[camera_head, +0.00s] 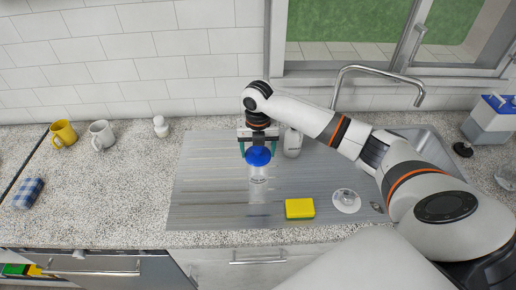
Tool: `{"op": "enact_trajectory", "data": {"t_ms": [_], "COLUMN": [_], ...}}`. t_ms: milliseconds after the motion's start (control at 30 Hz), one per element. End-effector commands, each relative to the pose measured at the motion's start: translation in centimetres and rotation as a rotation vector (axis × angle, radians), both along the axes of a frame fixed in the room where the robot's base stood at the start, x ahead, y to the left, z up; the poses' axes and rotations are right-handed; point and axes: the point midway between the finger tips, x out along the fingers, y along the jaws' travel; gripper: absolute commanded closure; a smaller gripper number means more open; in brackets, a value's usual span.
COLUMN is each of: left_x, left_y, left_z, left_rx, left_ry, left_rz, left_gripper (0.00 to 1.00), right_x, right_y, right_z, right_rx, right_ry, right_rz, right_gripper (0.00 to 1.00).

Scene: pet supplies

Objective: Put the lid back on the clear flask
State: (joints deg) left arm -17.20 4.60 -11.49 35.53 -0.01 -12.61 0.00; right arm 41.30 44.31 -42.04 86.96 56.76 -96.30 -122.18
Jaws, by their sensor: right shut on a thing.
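The clear flask (258,186) stands on the grey ribbed drainboard in the middle of the view. The blue lid (258,157) shows directly at the top of the flask. My right gripper (258,148) points down and is shut on the blue lid, with a teal finger on each side. From this angle I cannot tell whether the lid touches the flask's rim or hovers just above it. My left gripper is not in view.
A white bottle (292,144) stands close right of the gripper. A yellow sponge (299,208) lies right of the flask, with a white round strainer (346,201) beyond it. The faucet (378,70) and sink are behind my right arm. Mugs (102,134) stand far left.

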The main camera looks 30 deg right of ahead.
Motion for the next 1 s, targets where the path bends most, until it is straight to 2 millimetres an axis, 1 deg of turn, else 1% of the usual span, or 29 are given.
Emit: {"op": "enact_trajectory", "data": {"t_ms": [167, 200, 333, 367, 533, 600, 800, 1000], "left_x": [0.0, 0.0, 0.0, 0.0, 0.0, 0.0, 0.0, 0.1], "left_y": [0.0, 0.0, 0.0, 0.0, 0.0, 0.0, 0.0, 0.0], "left_z": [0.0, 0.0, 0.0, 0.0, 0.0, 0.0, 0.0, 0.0], "left_rx": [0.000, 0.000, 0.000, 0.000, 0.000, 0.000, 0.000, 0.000], "left_ry": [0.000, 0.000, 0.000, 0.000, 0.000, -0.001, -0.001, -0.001], "left_rz": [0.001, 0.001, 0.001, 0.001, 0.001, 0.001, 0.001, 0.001], "left_gripper": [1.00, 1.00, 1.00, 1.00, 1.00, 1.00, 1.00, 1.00], "right_x": [0.0, 0.0, 0.0, 0.0, 0.0, 0.0, 0.0, 0.0], "right_y": [0.0, 0.0, 0.0, 0.0, 0.0, 0.0, 0.0, 0.0], "right_z": [0.0, 0.0, 0.0, 0.0, 0.0, 0.0, 0.0, 1.0], "right_rx": [0.000, 0.000, 0.000, 0.000, 0.000, 0.000, 0.000, 0.000], "right_ry": [0.000, 0.000, 0.000, 0.000, 0.000, 0.000, 0.000, -0.002], "right_rz": [0.000, 0.000, 0.000, 0.000, 0.000, 0.000, 0.000, 0.000], "right_gripper": [0.50, 0.27, 0.06, 0.03, 0.03, 0.00, 0.00, 0.00]}}
